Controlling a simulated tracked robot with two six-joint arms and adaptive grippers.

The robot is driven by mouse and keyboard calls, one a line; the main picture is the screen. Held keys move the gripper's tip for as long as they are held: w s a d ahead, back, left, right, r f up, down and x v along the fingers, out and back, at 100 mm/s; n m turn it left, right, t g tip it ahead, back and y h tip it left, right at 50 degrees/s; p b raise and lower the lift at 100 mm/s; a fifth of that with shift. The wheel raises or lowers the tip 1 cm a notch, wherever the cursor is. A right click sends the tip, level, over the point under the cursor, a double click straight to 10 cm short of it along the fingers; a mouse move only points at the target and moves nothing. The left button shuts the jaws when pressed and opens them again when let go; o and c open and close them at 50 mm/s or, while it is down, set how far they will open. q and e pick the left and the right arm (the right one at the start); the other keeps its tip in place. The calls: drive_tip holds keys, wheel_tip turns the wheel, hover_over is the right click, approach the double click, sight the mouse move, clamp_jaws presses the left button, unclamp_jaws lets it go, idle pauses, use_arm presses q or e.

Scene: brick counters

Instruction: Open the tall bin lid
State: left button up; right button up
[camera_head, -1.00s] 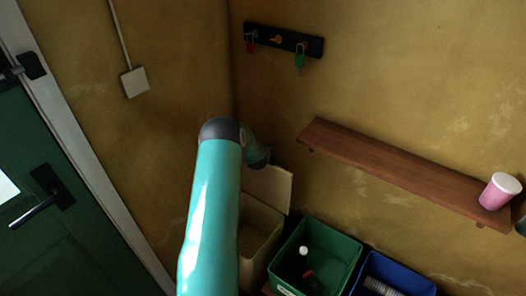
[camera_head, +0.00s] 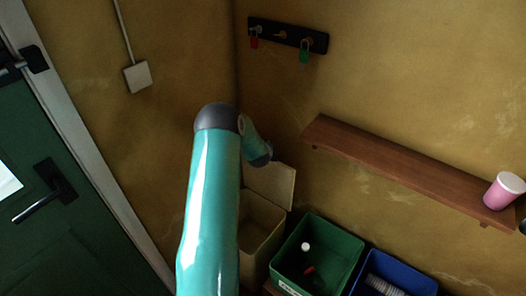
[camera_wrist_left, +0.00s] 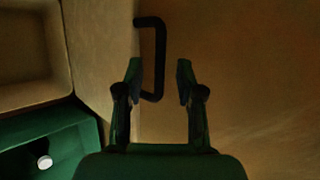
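The tall beige bin (camera_head: 258,225) stands in the corner, partly hidden by my teal arm in the head view. Its lid (camera_head: 272,184) is raised and stands near upright at the bin's back. In the left wrist view the lid (camera_wrist_left: 103,50) is a pale panel beside the open bin (camera_wrist_left: 62,45). A black handle (camera_wrist_left: 159,60) sticks out from the lid's edge. My left gripper (camera_wrist_left: 160,68) is open, with its two fingers apart and the handle's lower part between them. In the head view this gripper is hidden behind the arm.
A green bin (camera_head: 335,250) with a white-capped item and a blue bin (camera_head: 402,272) stand right of the tall bin. A wooden shelf (camera_head: 400,170) with a pink cup (camera_head: 502,190) and a key rack (camera_head: 288,35) are on the wall. A green door (camera_head: 50,235) is at left.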

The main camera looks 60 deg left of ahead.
use_arm(q)
drive_tip(key=v, duration=0.8)
drive_tip(key=shift+d, duration=0.1)
drive_tip(key=w+d+f+m+t+h, duration=0.1)
drive_tip(key=w+d+f+m+h, duration=0.15)
drive_tip(key=w+d, duration=0.35)
drive_tip(key=w+d+f+m+t+h, duration=0.1)
drive_tip(key=w+d+f, duration=0.25)
drive_tip(key=d, duration=0.55)
drive_tip(key=w+d+f+h, duration=0.1)
drive_tip(key=d+f+h, duration=0.15)
drive_tip(key=d, duration=0.65)
drive_tip(key=w+d+f+h, duration=0.15)
drive_tip(key=d+f, duration=0.25)
drive_tip(key=d, duration=0.5)
drive_tip(key=s+d+f+n+g+h, duration=0.1)
drive_tip(key=s+d+f+g+h, duration=0.1)
drive_tip(key=s+d, duration=0.35)
drive_tip(key=s+d+f+n+g+h, duration=0.1)
drive_tip(key=s+d+f+g+h, duration=0.15)
drive_tip(key=d, duration=0.65)
drive_tip(key=s+d+f+n+g, duration=0.1)
drive_tip(key=s+d+n+g, duration=0.1)
drive_tip(key=s+d+n, duration=0.4)
drive_tip(key=s+n, duration=0.5)
drive_tip(key=n, duration=0.3)
drive_tip(key=shift+s+d+h, duration=0.25)
drive_tip(key=shift+s+h, duration=0.15)
